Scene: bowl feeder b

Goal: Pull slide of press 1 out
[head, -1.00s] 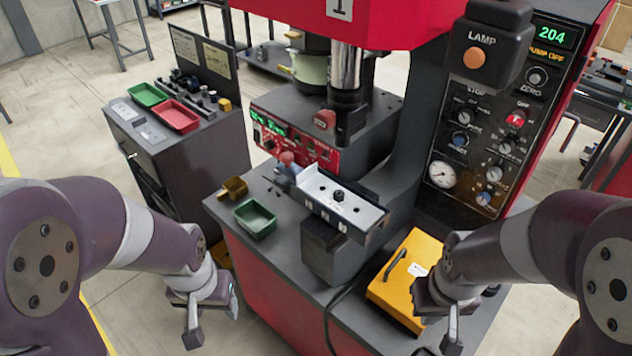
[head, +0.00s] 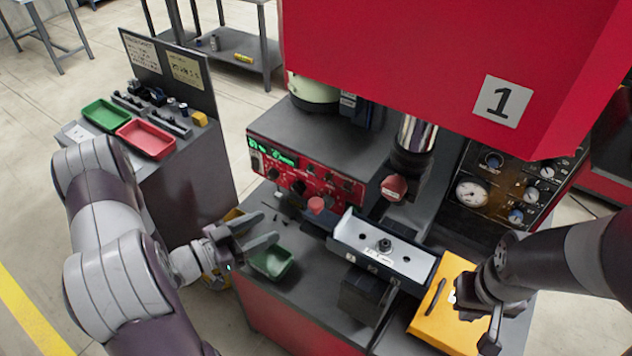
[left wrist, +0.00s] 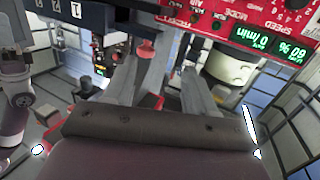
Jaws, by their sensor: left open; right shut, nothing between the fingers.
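Press 1, with its red head (head: 400,60) and number plate, stands over a pale slide plate (head: 412,264) with a black knob on top. A red ball knob (head: 316,204) sits at the slide's left end, and it also shows in the left wrist view (left wrist: 146,49). My left gripper (head: 271,227) is open and empty, left of the red knob and above a green tray. In the left wrist view, the knob appears beyond and between the two fingers, apart from them. My right gripper (head: 489,343) is shut and empty, low beside the yellow box.
The green tray (head: 272,263) stands on the press table in front of the red control panel (head: 300,172). A yellow box (head: 440,315) with a black handle is at the right. A side cabinet at the left bears green (head: 105,114) and red (head: 146,138) trays.

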